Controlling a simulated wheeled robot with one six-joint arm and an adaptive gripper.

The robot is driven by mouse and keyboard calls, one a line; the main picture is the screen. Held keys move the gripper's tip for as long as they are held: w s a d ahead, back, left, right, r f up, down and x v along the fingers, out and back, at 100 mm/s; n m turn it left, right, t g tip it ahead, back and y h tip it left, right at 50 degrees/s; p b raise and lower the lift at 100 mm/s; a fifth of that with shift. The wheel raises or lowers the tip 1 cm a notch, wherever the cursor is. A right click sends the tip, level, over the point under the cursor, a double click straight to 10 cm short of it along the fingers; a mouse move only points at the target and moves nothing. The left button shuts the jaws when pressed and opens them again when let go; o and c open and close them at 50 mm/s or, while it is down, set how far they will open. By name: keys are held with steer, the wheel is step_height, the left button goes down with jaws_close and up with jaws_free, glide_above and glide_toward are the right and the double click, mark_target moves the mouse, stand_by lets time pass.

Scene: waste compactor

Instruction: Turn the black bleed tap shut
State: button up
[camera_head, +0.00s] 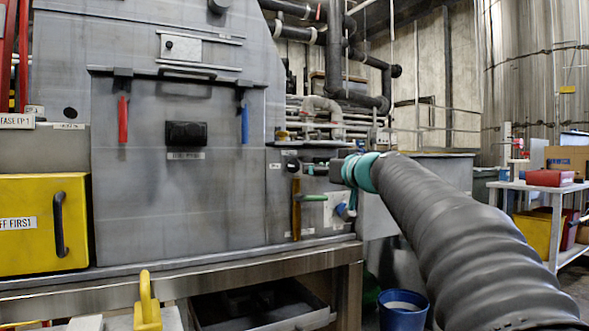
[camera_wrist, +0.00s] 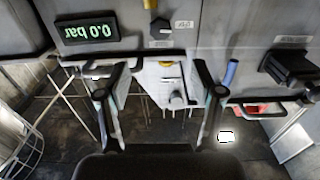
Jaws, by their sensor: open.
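A black knob (camera_head: 293,164) sits on the grey side panel left of my gripper (camera_head: 318,170) in the head view. A black knob with a pale label beside it also shows at the top of the wrist view (camera_wrist: 160,28); I take it for the bleed tap, but its label is unreadable. My gripper's two fingers (camera_wrist: 160,100) are spread apart with nothing between them. The knob lies beyond the fingertips, apart from them in the picture. A pale plate with a small grey knob (camera_wrist: 177,98) shows between the fingers. In the head view my arm hides part of the panel.
A green-lit display (camera_wrist: 87,31) reads 0.0 bar. A blue handle (camera_wrist: 230,73) and a black handle (camera_wrist: 290,70) lie right of the fingers. A blue bucket (camera_head: 402,310) stands on the floor.

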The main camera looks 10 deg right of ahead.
mark_target(294, 167)
steer(key=p+x, duration=0.5)
steer(key=x, duration=0.7)
steer(key=shift+w+a, duration=0.1)
steer(key=shift+w, duration=0.2)
steer(key=shift+w+a+f, duration=0.1)
steer(key=shift+w+a, duration=0.1)
steer(key=shift+w, duration=0.3)
steer(key=c, duration=1.1)
